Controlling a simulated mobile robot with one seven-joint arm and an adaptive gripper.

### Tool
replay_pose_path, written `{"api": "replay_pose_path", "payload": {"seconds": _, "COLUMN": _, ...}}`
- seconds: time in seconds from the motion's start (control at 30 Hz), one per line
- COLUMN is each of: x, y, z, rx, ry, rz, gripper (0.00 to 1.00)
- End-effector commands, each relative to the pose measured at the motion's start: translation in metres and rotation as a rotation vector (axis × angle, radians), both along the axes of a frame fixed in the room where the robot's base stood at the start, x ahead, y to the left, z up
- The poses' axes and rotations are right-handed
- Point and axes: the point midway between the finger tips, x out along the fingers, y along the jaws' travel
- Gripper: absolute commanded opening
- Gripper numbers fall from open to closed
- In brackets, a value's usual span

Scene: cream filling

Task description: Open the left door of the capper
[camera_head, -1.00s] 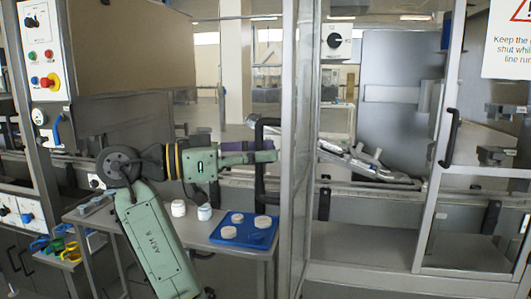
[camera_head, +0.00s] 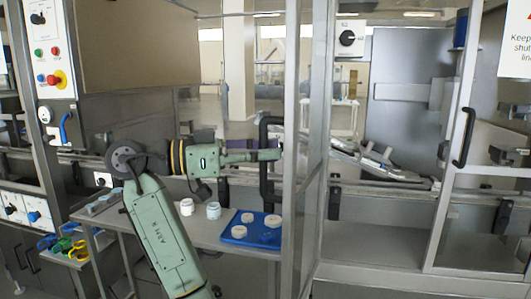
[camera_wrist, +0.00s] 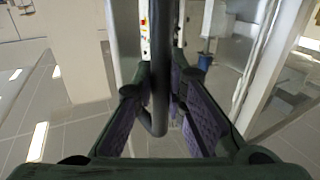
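The left door (camera_head: 291,215) of the capper is a tall narrow metal-framed clear panel, seen nearly edge-on and standing out from the machine front. Its black bar handle (camera_head: 265,178) sticks out to the left of the frame. My gripper (camera_head: 279,154) is at this handle from the left. The fingertips are partly hidden in the head view. The opening left of the door shows the machine interior.
A side table holds a blue tray (camera_head: 236,233) with several white lids, two small jars (camera_head: 187,207) beside it, and colored rings (camera_head: 62,246) stand lower left. The right door has its own black handle (camera_head: 464,140). A control panel (camera_head: 45,50) is at left.

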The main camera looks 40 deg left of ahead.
Motion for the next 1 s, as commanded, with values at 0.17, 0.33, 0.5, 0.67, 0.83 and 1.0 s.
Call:
{"api": "replay_pose_path", "payload": {"seconds": 0.17, "x": -0.002, "y": 0.001, "z": -0.001, "rx": 0.001, "ry": 0.001, "rz": 0.000, "gripper": 0.21}}
{"api": "replay_pose_path", "payload": {"seconds": 0.33, "x": -0.001, "y": 0.000, "z": -0.001, "rx": 0.001, "ry": 0.001, "rz": 0.000, "gripper": 0.21}}
{"api": "replay_pose_path", "payload": {"seconds": 0.5, "x": -0.003, "y": 0.003, "z": 0.000, "rx": 0.001, "ry": 0.001, "rz": 0.001, "gripper": 0.21}}
{"api": "replay_pose_path", "payload": {"seconds": 0.67, "x": -0.019, "y": 0.018, "z": 0.000, "rx": 0.000, "ry": 0.000, "rz": 0.003, "gripper": 0.21}}
{"api": "replay_pose_path", "payload": {"seconds": 0.83, "x": -0.046, "y": 0.045, "z": 0.000, "rx": -0.001, "ry": 0.002, "rz": 0.005, "gripper": 0.21}}
{"api": "replay_pose_path", "payload": {"seconds": 1.0, "x": -0.070, "y": 0.067, "z": -0.001, "rx": -0.001, "ry": 0.005, "rz": 0.005, "gripper": 0.21}}
